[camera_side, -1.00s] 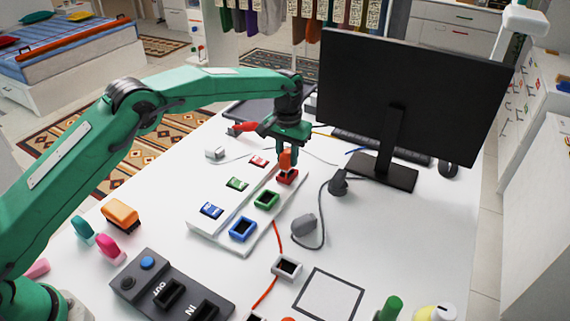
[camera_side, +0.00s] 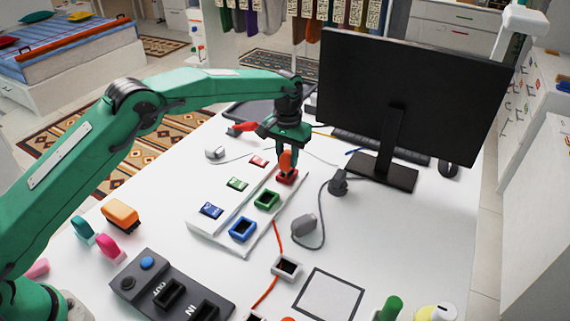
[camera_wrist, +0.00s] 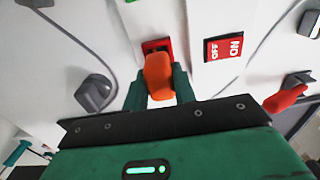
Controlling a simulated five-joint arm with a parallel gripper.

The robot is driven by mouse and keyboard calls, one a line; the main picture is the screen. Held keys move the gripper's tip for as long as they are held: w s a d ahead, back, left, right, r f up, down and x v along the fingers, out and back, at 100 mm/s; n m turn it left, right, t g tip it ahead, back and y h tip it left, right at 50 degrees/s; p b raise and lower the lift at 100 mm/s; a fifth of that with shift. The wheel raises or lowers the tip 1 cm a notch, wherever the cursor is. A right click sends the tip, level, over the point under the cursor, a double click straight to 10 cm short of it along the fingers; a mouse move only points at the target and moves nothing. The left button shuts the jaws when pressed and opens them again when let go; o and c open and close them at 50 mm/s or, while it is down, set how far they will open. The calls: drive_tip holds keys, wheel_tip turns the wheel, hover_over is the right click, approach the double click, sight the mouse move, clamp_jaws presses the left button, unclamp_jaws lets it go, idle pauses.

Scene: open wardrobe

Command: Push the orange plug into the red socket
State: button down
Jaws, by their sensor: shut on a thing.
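The orange plug (camera_wrist: 158,76) is held between the green fingers of my gripper (camera_wrist: 160,90), which is shut on it. In the side view the plug (camera_side: 286,160) stands roughly upright over the red socket (camera_side: 288,177), at the far end of the white socket board (camera_side: 243,243). In the wrist view the plug's front end overlaps the red socket (camera_wrist: 156,46), and part of the socket's dark opening shows beyond it. The plug hides the contact, so I cannot tell how deep it sits.
Green (camera_side: 266,200) and blue (camera_side: 243,229) sockets line the board. The monitor (camera_side: 400,100) stands close on the right, with a grey plug (camera_side: 338,184) in front.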

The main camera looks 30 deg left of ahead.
sight(287, 152)
drive_tip(key=shift+f, duration=1.2)
drive_tip(key=c, duration=1.1)
unclamp_jaws()
drive_tip(key=shift+o, duration=0.2)
drive_tip(key=shift+r, duration=3.9)
drive_tip(key=shift+r, duration=0.1)
